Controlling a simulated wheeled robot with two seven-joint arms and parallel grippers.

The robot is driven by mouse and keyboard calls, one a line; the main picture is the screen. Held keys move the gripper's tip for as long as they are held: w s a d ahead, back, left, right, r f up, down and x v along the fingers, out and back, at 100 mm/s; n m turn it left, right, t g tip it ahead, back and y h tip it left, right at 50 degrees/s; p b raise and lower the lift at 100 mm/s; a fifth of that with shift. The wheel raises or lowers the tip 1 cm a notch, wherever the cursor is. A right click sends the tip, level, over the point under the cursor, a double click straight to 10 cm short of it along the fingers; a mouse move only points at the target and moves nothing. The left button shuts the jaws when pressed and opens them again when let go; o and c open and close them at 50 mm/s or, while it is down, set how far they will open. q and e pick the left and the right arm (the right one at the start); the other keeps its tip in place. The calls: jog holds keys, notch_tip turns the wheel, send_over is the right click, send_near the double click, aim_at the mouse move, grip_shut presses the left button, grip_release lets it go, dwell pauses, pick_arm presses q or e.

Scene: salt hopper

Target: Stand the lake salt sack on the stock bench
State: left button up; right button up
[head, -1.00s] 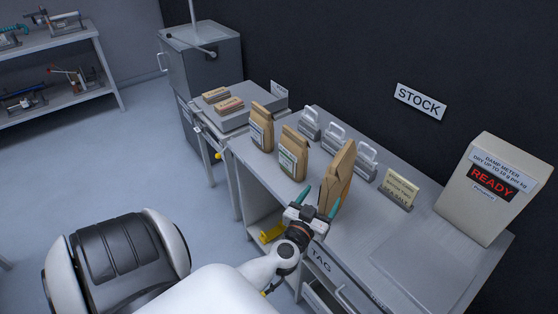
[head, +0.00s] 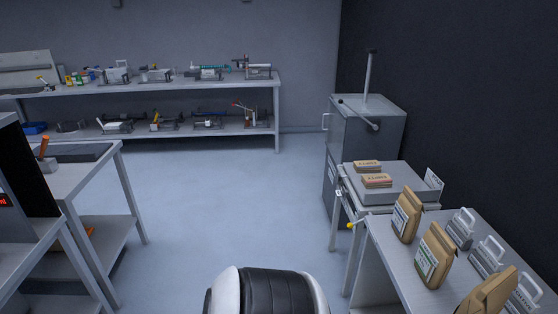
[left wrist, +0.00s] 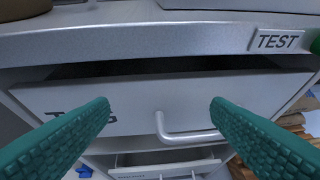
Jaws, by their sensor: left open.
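Three brown paper sacks stand upright on the grey bench (head: 390,251) at the right of the head view: a far sack (head: 405,215), a middle sack (head: 435,256) and a near sack (head: 488,296), cut off by the frame edge. Their labels are too small to read, so I cannot tell which is lake salt. My left gripper (left wrist: 160,105) is open and empty, its teal fingers spread in front of a drawer (left wrist: 190,100) with a bar handle, under an edge marked TEST. A brown edge (left wrist: 22,9) shows at the top left there. My right gripper is out of view.
A grey tray (head: 395,190) with two small boxes (head: 376,180) and a grey cabinet (head: 372,130) stand beyond. A shelf rack (head: 180,88) lines the far wall; another bench (head: 85,170) is left. The middle floor is clear.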

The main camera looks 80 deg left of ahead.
pick_arm(q)
jog(key=s+f+g, duration=0.5)
jog(key=s+f, duration=0.7)
jog(key=f, duration=0.2)
jog(key=s+a+f+g+y, duration=0.1)
jog(key=s+f+g, duration=0.2)
jog(key=s, duration=0.8)
jog(key=s+a+f+g+y, duration=0.1)
jog(key=s+a+f+g, duration=0.1)
jog(key=s+f, duration=0.5)
jog(key=s+g, duration=0.1)
jog(key=s, duration=0.3)
jog(key=shift+s+f+m, duration=0.15)
jog(key=shift+f+m, duration=0.15)
jog(key=shift+f, duration=0.1)
notch_tip(320, 180, down, 3)
jog(key=b, duration=0.3)
